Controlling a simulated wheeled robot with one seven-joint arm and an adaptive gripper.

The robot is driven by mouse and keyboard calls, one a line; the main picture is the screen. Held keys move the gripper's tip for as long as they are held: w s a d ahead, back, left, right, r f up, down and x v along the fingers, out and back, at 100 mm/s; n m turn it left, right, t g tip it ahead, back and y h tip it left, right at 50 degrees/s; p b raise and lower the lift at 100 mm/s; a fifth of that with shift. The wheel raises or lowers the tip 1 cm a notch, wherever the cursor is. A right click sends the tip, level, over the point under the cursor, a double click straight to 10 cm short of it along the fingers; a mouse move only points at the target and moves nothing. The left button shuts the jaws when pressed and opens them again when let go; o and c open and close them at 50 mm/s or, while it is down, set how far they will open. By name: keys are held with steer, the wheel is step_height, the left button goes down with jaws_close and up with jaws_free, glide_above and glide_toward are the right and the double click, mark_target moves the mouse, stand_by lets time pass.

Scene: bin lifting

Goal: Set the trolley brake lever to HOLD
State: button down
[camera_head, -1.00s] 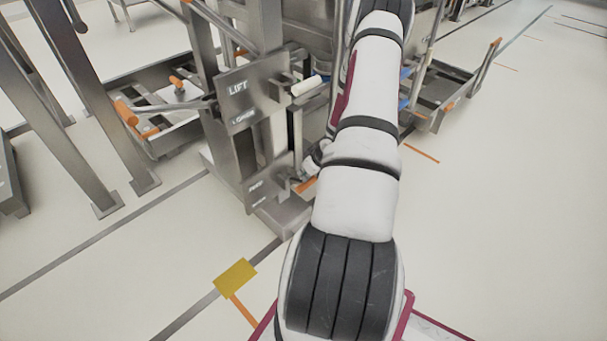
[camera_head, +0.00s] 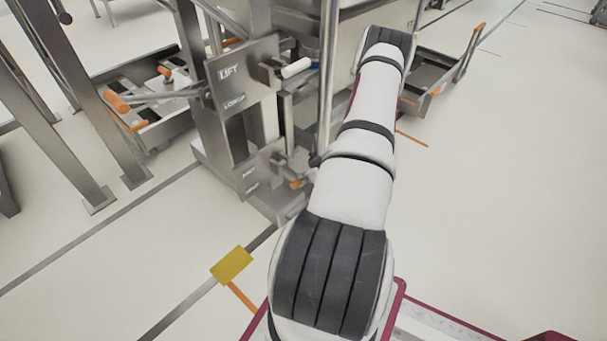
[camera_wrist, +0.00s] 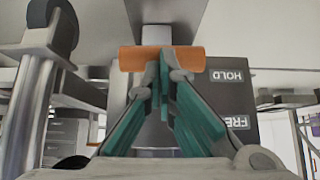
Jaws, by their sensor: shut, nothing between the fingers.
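The brake lever's orange handle (camera_wrist: 160,58) lies crosswise just beyond my fingertips in the wrist view. My gripper (camera_wrist: 164,78) is shut and empty, its teal fingers together close to the handle; whether they touch it, I cannot tell. The dark brake plate (camera_wrist: 245,98) beside it reads HOLD and FREE, both upside down. The handle appears level with the HOLD end in this view, but depth is unclear. In the head view, the orange handle (camera_head: 296,184) sticks out beside the low brake plate (camera_head: 255,175). My gripper is mostly hidden there.
A metal upright (camera_head: 326,80) stands close to my arm. The floor at right is clear.

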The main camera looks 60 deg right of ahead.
steer(key=shift+f+b, duration=0.6)
steer(key=shift+f, duration=0.9)
